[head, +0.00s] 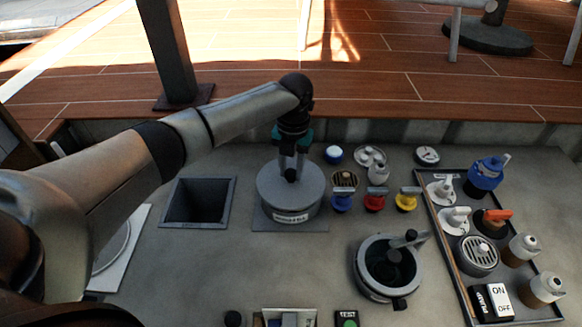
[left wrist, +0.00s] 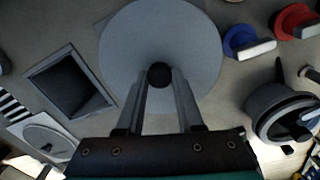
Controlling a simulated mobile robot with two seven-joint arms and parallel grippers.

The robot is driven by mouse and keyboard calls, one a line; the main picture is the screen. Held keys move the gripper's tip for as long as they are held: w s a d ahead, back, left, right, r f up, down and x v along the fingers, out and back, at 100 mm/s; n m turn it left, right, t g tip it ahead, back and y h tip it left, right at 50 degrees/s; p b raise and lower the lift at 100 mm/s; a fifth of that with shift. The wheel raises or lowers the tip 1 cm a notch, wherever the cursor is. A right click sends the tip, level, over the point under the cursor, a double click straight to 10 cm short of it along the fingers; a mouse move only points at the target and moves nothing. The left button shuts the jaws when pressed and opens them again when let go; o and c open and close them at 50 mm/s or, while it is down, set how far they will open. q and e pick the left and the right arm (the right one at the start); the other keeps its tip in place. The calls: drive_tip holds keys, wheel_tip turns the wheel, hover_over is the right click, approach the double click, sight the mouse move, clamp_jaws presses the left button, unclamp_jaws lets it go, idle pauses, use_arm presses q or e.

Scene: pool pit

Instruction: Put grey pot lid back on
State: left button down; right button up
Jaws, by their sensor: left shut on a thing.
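The round grey pot lid (head: 268,188) lies flat on top of a grey pot (head: 292,217) with a white label on its front. My left gripper (head: 290,176) comes down from above and is shut on the lid's dark knob. In the left wrist view my left gripper (left wrist: 159,82) has its fingers on both sides of the black knob (left wrist: 159,74), and the grey lid (left wrist: 160,35) fills the upper middle. I cannot tell whether the lid's rim touches the pot all round. My right gripper is out of view.
A square open pit (head: 199,203) lies left of the pot. Blue (head: 342,200), red (head: 374,201) and yellow (head: 407,200) valve handles stand close on the right. A dark-topped pump pot (head: 366,285) stands front right. A tray (head: 452,272) of fittings is far right.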

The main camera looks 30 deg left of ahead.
use_arm(q)
drive_tip(key=shift+f, duration=0.1)
drive_tip(key=shift+f, duration=0.5)
drive_tip(key=shift+f, duration=0.3)
idle(1.0)
drive_tip(key=shift+c, duration=1.5)
unclamp_jaws()
drive_tip(key=shift+r+p, duration=2.3)
drive_tip(key=shift+r, duration=0.2)
